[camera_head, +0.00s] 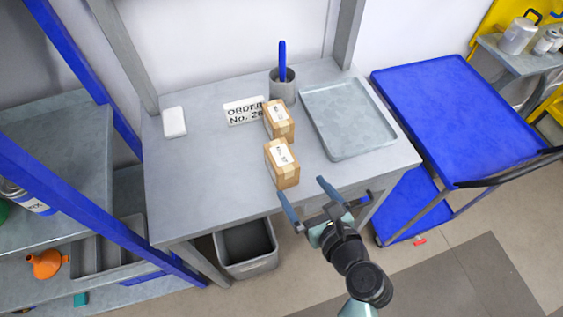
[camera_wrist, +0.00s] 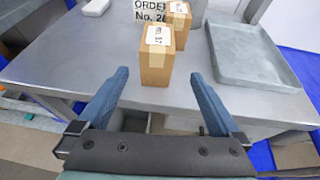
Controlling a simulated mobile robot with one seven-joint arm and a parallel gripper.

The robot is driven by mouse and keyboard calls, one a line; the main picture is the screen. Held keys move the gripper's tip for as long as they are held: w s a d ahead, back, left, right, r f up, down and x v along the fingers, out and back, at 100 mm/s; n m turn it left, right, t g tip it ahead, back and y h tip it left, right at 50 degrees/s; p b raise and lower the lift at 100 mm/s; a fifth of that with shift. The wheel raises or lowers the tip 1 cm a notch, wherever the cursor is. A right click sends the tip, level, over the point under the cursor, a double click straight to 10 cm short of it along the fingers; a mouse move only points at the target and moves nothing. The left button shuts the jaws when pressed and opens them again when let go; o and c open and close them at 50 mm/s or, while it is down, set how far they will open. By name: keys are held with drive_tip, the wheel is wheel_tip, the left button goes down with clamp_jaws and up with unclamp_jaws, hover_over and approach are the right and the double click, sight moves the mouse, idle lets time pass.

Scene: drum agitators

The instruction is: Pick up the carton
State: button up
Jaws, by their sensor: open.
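Two small brown cartons with white labels stand on the grey table. The nearer carton (camera_head: 282,166) is close to the table's front edge, and the farther carton (camera_head: 279,121) is just behind it. In the wrist view the nearer carton (camera_wrist: 157,62) is ahead of my fingers, roughly midway between them, and the farther carton (camera_wrist: 179,22) shows behind it to the right. My gripper (camera_head: 305,192) is open and empty in front of the nearer carton, at the table's front edge. The blue fingers (camera_wrist: 160,80) touch nothing that I can see.
A grey tray (camera_head: 348,152) lies to the right of the cartons. An order sign (camera_head: 240,115), a cup (camera_head: 283,91) with a blue tool and a white block (camera_head: 174,122) are on the table (camera_head: 205,185). A blue cart (camera_head: 450,115) stands right. The table's left front is clear.

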sight(291, 174)
drive_tip(key=x, duration=0.6)
drive_tip(key=shift+w+a, duration=0.1)
drive_tip(key=shift+w, duration=0.1)
drive_tip(key=shift+x, duration=2.65)
drive_tip(key=shift+s+a, duration=0.1)
drive_tip(key=shift+a, duration=0.1)
